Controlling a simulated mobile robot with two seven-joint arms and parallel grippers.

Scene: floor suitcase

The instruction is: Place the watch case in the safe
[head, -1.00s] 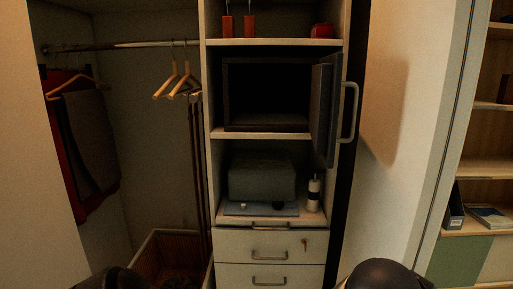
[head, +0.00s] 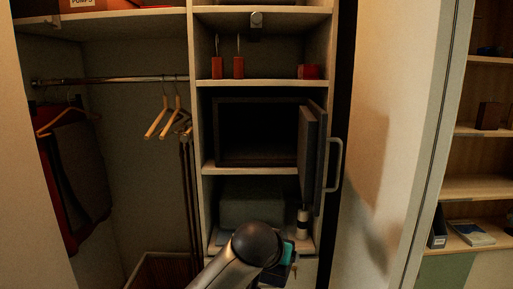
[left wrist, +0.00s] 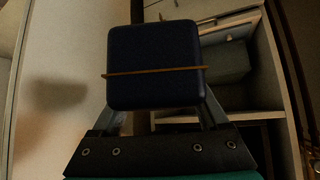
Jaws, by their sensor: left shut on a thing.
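The watch case (left wrist: 155,85) is a dark navy, rounded box with a thin gold line across it, seen large in the left wrist view. My left gripper (left wrist: 158,108) is shut on it. In the head view my left arm reaches up from the bottom middle, and its gripper (head: 286,258) is partly hidden in front of the lower shelf, below the safe. My right gripper is out of view.
A cabinet door handle (head: 333,165) stands just right of the safe door. Below the safe are a grey box (head: 250,209) and a white-and-black bottle (head: 303,222). Red objects (head: 238,68) stand on the shelf above. Hangers (head: 158,118) hang at left.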

